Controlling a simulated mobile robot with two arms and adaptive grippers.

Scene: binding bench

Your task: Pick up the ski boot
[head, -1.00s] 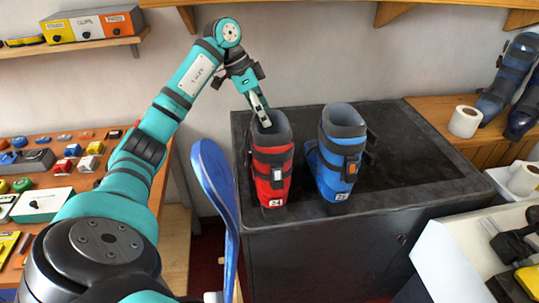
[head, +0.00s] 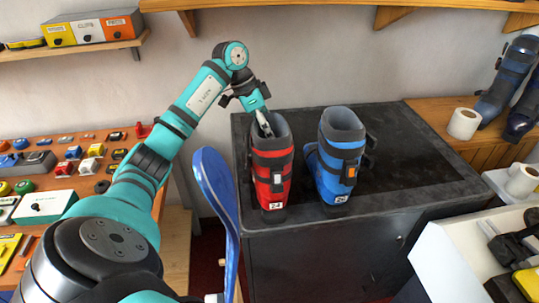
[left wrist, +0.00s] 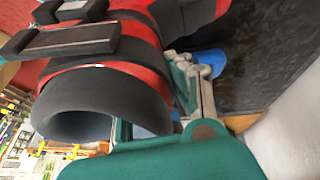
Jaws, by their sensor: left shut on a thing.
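Two ski boots stand upright side by side on the dark bench top (head: 420,190). The red ski boot (head: 270,170) is on the left and the blue ski boot (head: 335,165) is on the right. My left gripper (head: 265,127) is at the back of the red boot's open black cuff, shut on its rim. In the left wrist view the red boot (left wrist: 148,38) fills the upper left, with one finger in the cuff opening and one outside it. The red boot appears to rest on the bench. My right gripper is not in view.
A blue ski tip (head: 215,195) rises in front of the bench on the left. White rolls (head: 464,122) and more blue boots (head: 505,75) are at the right. A pegboard-like table of small coloured parts (head: 65,165) is at the left. Bench top right of the blue boot is clear.

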